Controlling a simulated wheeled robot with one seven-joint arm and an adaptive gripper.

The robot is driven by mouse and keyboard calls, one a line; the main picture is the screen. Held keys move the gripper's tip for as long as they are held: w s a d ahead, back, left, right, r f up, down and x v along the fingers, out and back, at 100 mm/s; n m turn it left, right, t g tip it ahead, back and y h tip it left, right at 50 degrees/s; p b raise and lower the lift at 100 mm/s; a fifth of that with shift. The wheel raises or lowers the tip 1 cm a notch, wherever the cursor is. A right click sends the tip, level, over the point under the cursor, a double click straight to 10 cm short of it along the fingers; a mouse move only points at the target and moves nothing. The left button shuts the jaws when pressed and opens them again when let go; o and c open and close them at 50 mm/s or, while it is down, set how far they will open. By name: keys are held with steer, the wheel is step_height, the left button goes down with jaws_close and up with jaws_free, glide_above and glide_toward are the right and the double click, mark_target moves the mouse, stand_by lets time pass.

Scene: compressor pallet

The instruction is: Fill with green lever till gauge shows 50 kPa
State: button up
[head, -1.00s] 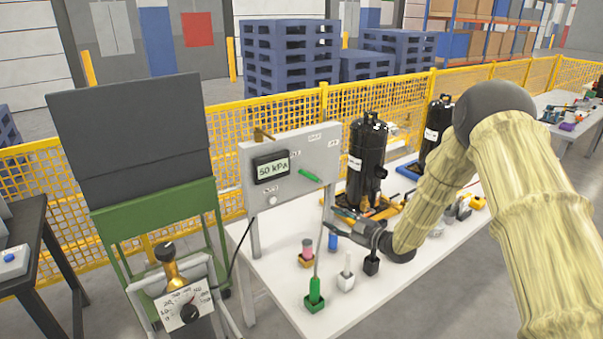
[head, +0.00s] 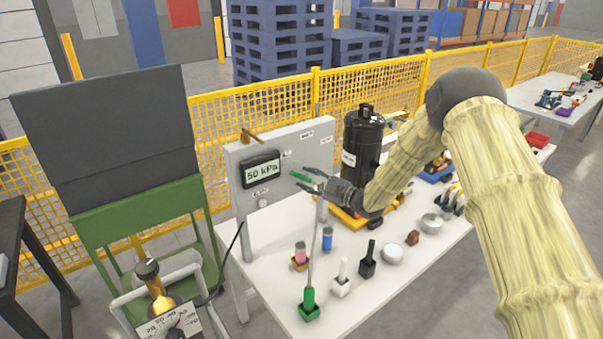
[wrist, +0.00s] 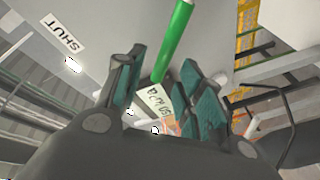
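The gauge (head: 262,168) is a dark-framed display on the grey panel (head: 235,205) and reads 50 kPa. The green lever (head: 299,175) sticks out of the panel to the right of the gauge, sloping down to the right. My gripper (head: 312,182) is at the lever's outer end in the head view. In the wrist view my gripper (wrist: 163,90) is open, its teal pads apart. The green lever (wrist: 174,42) reaches from the top to the gap between the fingertips; I cannot tell whether they touch it. A "SHUT" label (wrist: 63,35) is on the panel.
A black tank (head: 362,150) stands behind my gripper. Below, the white table (head: 270,290) holds a green-handled tool (head: 309,305), a white-handled one (head: 341,285), a black one (head: 368,262) and small bowls. A pedestal with a dial (head: 172,325) is at lower left.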

mark_target(303, 178)
steer(key=w+f, duration=0.1)
steer(key=w+a, duration=0.1)
steer(key=w, duration=0.1)
steer(key=w+a+f+p, duration=0.1)
steer(key=w, duration=0.1)
steer(key=shift+a+f, duration=0.2)
steer(key=shift+f, duration=0.15)
steer(key=shift+s+r, duration=0.75)
steer(key=shift+s, duration=0.1)
steer(key=shift+w+f, duration=0.15)
steer(key=c, duration=0.3)
steer(key=shift+w+f, duration=0.35)
jaws_close()
